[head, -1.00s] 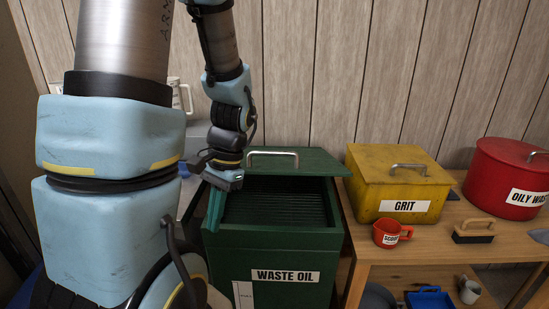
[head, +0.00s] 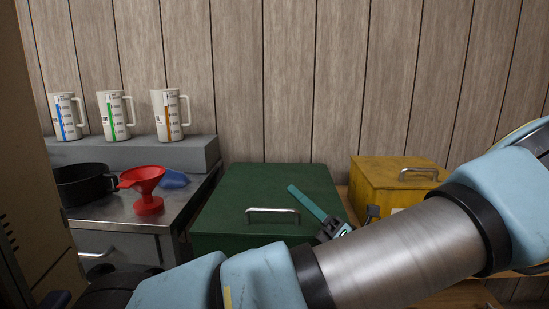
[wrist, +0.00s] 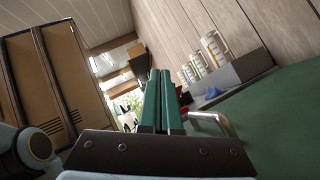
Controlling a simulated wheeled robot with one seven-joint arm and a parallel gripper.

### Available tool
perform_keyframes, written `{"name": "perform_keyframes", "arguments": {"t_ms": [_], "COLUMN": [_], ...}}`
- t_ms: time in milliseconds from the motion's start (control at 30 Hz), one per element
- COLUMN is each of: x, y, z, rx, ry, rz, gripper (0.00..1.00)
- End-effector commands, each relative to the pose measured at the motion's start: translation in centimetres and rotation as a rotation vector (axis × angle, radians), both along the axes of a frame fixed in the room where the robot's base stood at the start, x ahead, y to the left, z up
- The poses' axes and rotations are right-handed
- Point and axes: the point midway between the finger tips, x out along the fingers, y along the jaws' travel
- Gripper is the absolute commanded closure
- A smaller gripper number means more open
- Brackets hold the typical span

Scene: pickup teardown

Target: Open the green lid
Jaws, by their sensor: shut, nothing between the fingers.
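The green lid (head: 285,187) lies flat over the top of the green box, with a metal bar handle (head: 272,211) near its front edge. No opening shows at the lid's edges in the head view; my arm hides most of the box front. My gripper (head: 291,188) is shut and empty, its teal fingers over the right part of the lid, right of the handle and apart from it. In the wrist view the closed fingers (wrist: 160,73) stand left of the handle (wrist: 220,121), with the lid (wrist: 275,135) at the right.
A yellow box (head: 385,178) stands right of the green one. At left, a metal bench (head: 120,222) holds a red funnel (head: 148,192) and a black pan (head: 82,186). Several measuring jugs (head: 116,116) stand on a grey ledge (head: 130,153) behind. The wood-panelled wall is close behind.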

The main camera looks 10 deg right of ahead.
Motion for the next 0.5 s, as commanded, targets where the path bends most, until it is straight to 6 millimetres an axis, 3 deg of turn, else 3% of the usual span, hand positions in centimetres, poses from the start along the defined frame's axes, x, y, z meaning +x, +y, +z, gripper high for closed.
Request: {"name": "perform_keyframes", "arguments": {"t_ms": [67,167,500], "x": [-0.5,-0.5,2.2], "y": [-1.3,-1.5,2.3], "z": [0.1,0.6,4.4], "rx": [0.044,0.061,0.058], "ry": [-0.018,-0.024,-0.022], "rz": [-0.022,-0.028,-0.023], "gripper": [1.0,1.0,1.0]}}
